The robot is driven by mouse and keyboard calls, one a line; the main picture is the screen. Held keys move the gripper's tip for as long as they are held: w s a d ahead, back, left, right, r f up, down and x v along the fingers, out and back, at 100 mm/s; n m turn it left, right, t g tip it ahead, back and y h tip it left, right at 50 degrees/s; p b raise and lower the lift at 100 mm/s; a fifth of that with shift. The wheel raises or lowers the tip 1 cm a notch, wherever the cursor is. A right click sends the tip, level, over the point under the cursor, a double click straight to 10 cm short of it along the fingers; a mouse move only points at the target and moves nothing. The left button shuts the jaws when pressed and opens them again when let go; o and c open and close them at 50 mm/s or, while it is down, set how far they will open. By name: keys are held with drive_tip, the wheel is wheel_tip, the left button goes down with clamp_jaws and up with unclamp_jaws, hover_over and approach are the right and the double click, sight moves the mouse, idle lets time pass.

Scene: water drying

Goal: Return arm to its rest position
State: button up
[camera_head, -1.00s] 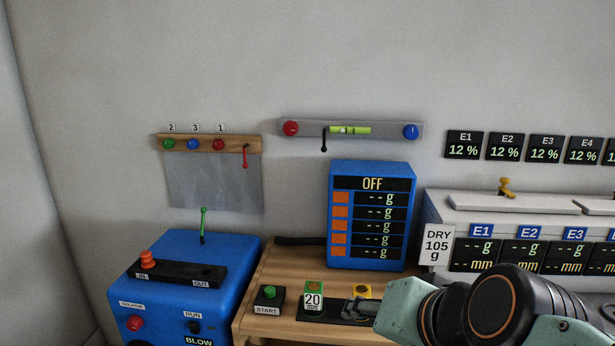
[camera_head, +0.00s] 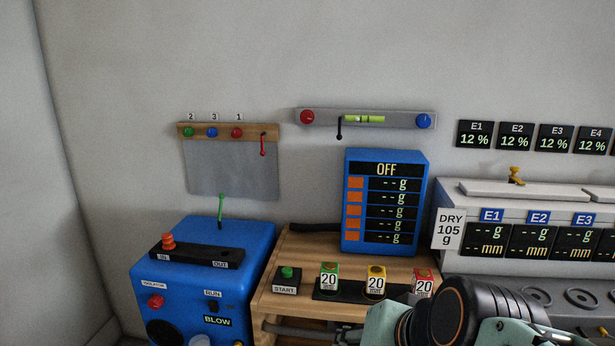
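My arm (camera_head: 445,315) shows at the bottom right as pale green and black links, in front of the wooden bench (camera_head: 325,262). A grey metal end that appears to be my gripper (camera_head: 290,329) reaches left from it, low against the bench front. Its fingers are small and partly cut off or blurred, so I cannot tell whether they are open or shut. I see nothing held.
A blue display (camera_head: 415,165) reads OFF. A blue blower box (camera_head: 245,240) stands left; a white instrument row (camera_head: 475,205) stands right.

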drive_tip(key=s+d+r+n+g+h+p, duration=0.2)
drive_tip(key=s+d+r+n+p, duration=0.1)
drive_tip(key=s+d+r, duration=0.15)
wheel_tip(320, 180, up, 19)
drive_tip(key=p, duration=1.8)
drive_tip(key=shift+f+p, duration=0.2)
drive_tip(key=shift+p, duration=0.15)
